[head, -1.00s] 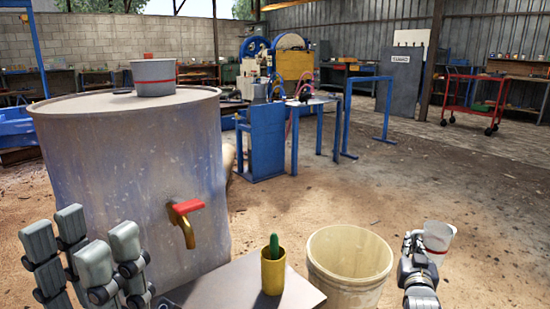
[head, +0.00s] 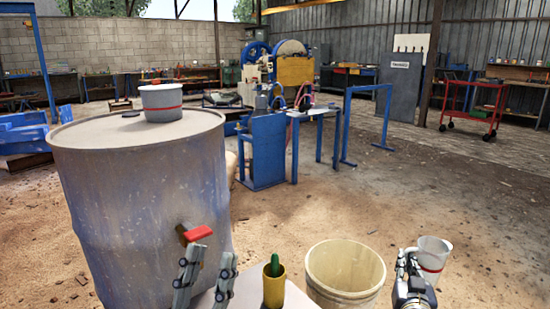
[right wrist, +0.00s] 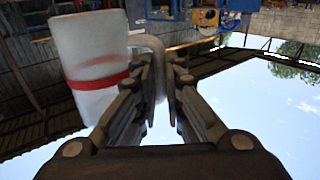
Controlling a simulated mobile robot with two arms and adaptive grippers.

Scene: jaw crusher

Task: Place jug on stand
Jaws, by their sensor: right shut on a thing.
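A translucent white jug (head: 433,253) with a red band is at the lower right of the head view. My right gripper (head: 408,262) is shut on its handle; in the right wrist view the jug (right wrist: 92,65) hangs left of the fingers (right wrist: 160,75), which pinch the handle. My left gripper (head: 207,272) is in front of the drum's red-handled tap, its two fingers upright, apart and empty. A low flat grey surface (head: 240,293) beside it bears a yellow pot; I cannot tell whether this is the stand.
A large metal drum (head: 135,205) fills the left, with a red-banded bucket (head: 162,103) on top. The yellow pot (head: 274,290) with a cactus and an open cream bucket (head: 345,270) stand between my grippers. Blue machinery (head: 266,150) is farther back. Dirt floor lies open at right.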

